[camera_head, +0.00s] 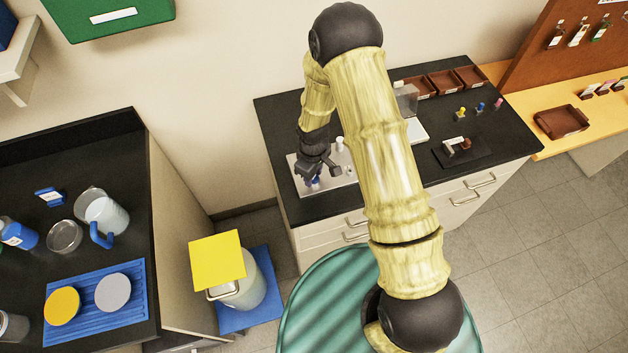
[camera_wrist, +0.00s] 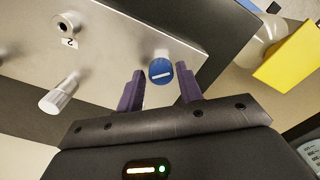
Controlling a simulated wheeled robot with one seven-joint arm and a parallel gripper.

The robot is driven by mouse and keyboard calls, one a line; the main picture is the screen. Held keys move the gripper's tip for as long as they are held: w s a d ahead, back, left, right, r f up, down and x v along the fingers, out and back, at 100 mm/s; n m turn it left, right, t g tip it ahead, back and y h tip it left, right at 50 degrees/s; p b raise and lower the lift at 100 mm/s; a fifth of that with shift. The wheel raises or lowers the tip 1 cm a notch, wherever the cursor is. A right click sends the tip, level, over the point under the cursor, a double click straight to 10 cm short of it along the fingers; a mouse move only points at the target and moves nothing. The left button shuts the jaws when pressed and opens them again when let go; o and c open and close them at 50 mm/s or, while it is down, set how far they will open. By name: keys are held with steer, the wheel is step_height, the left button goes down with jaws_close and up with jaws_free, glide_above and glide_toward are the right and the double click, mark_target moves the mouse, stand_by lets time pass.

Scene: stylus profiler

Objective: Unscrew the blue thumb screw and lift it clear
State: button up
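The blue thumb screw (camera_wrist: 161,70) has a round head with a white mark, and it stands on a light metal plate (camera_wrist: 110,50). In the wrist view my gripper (camera_wrist: 158,84) has its two purple fingers apart, one on each side of the blue head, with gaps showing on both sides. In the head view my gripper (camera_head: 316,178) points down over the left part of the metal plate (camera_head: 346,178). A bit of blue shows there between the fingers, but the screw is mostly hidden.
A pale cylindrical post (camera_wrist: 60,95) and a hole marked 2 (camera_wrist: 66,27) are on the same plate. The plate lies on a black bench (camera_head: 275,125). Yellow, blue and pink screws (camera_head: 480,107) stand farther right. A yellow-topped container (camera_head: 217,260) is left of the bench.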

steer(key=shift+m, duration=0.8)
steer(key=shift+s+d, duration=0.15)
steer(key=shift+s, duration=0.1)
jaws_close()
stand_by(1.1)
steer(key=n, duration=0.4)
steer(key=shift+n, duration=0.4)
steer(key=n, duration=0.4)
